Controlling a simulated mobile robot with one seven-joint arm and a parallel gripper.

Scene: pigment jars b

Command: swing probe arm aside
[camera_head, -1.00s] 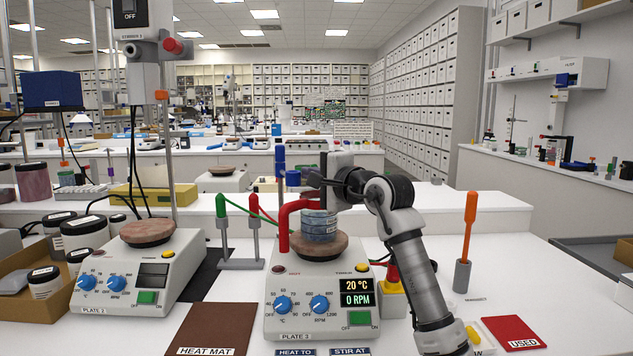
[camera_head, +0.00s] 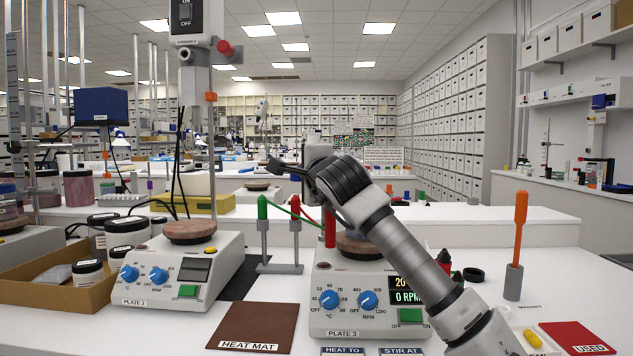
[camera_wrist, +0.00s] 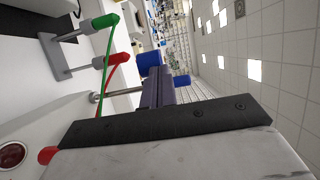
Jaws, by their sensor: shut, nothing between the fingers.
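The red probe arm (camera_head: 330,228) stands upright at the back left of the plate 3 hotplate (camera_head: 335,311). Its top is hidden behind my wrist in the head view. A small red piece, seemingly part of it, shows past my gripper's edge in the wrist view (camera_wrist: 48,156). My gripper (camera_head: 272,164) is shut and empty, raised above and left of the probe arm, pointing left in the head view. Its dark fingers also show in the wrist view (camera_wrist: 158,92). My arm covers the space above the round hotplate top (camera_head: 360,246), so any jars there are hidden.
A stand (camera_head: 280,268) with a green probe (camera_head: 262,208) and a red probe (camera_head: 295,207), both wired, is left of plate 3. Plate 2 (camera_head: 178,270) stands further left. A brown heat mat (camera_head: 256,326) lies in front. An orange-handled tool (camera_head: 520,225) stands upright at right.

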